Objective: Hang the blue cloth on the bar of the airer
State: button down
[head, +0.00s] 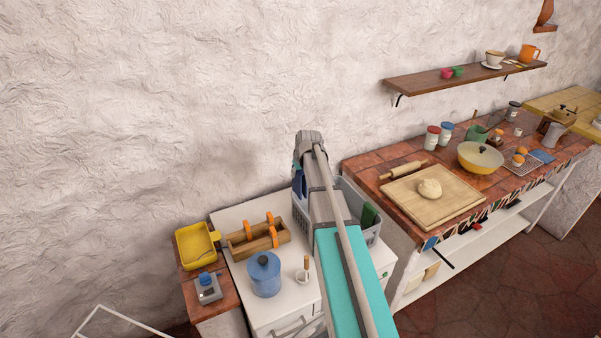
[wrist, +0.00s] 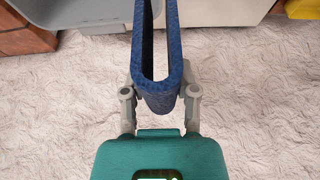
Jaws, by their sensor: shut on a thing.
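The blue cloth (wrist: 158,104) is pinched between the two grey fingers of my gripper (wrist: 160,92) in the wrist view. It is folded into a long narrow loop that reaches to the top of that view. In the head view, a small part of the cloth (head: 299,184) shows beside my arm, above the white cabinet, and my arm hides the rest. A thin white frame (head: 120,317), which looks like the airer, shows partly at the bottom left of the head view. It is cut off by the picture edge and is well away from my gripper.
A grey basket (head: 373,238) holding a green thing stands partly behind my arm. A blue pot (head: 264,276), a wooden box (head: 257,240) and a yellow tray (head: 197,246) stand to its left. The tiled counter (head: 375,170) lies to the right. The wall is close behind.

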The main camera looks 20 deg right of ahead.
notch_tip(320, 180, down, 5)
jog(key=b, duration=0.5)
jog(key=shift+a+r, duration=0.1)
dwell(0.6)
